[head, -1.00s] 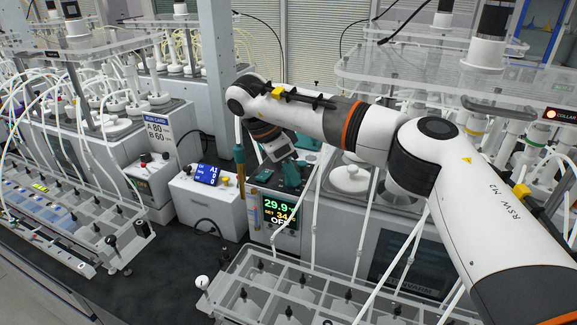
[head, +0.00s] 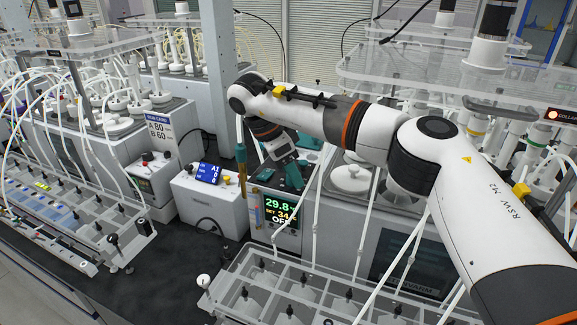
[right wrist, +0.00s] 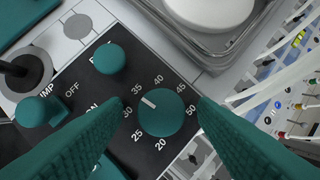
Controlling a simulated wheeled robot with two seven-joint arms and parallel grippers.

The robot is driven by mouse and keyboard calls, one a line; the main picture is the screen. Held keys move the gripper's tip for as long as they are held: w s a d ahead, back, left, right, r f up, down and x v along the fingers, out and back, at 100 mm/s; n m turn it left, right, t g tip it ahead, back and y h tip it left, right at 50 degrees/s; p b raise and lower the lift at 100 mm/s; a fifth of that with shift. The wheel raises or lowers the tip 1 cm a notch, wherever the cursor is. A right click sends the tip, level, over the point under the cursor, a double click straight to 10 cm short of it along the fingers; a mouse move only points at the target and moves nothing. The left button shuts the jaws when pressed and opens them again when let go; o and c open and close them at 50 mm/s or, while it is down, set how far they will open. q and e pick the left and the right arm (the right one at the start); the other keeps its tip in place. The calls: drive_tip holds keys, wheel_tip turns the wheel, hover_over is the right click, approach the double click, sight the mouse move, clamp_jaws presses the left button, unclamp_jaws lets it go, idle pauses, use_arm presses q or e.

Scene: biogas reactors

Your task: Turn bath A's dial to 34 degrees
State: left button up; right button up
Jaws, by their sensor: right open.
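The teal temperature dial (right wrist: 161,112) sits on a dark panel with a printed scale from 20 to 50. Its white mark points between 30 and 35. My right gripper (right wrist: 161,106) is open, with one teal finger on each side of the dial and a visible gap to it. In the head view my right gripper (head: 292,178) is over the top of the control unit, hiding the dial. The unit's display (head: 281,212) reads 29.8, SET 34 and OFF. No bath letter is readable on this unit. My left gripper is out of view.
Another teal knob (right wrist: 110,58) and a teal switch knob (right wrist: 33,111) near IMP and OFF are close to the left finger. A white lidded vessel (head: 350,180) stands beside the unit. Thin white tubes and a clear tray (head: 235,305) are in front. A white pump box (head: 205,205) stands left.

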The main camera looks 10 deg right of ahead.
drive_tip(key=v, duration=1.2)
drive_tip(key=shift+b, duration=0.45)
drive_tip(key=shift+r, duration=0.1)
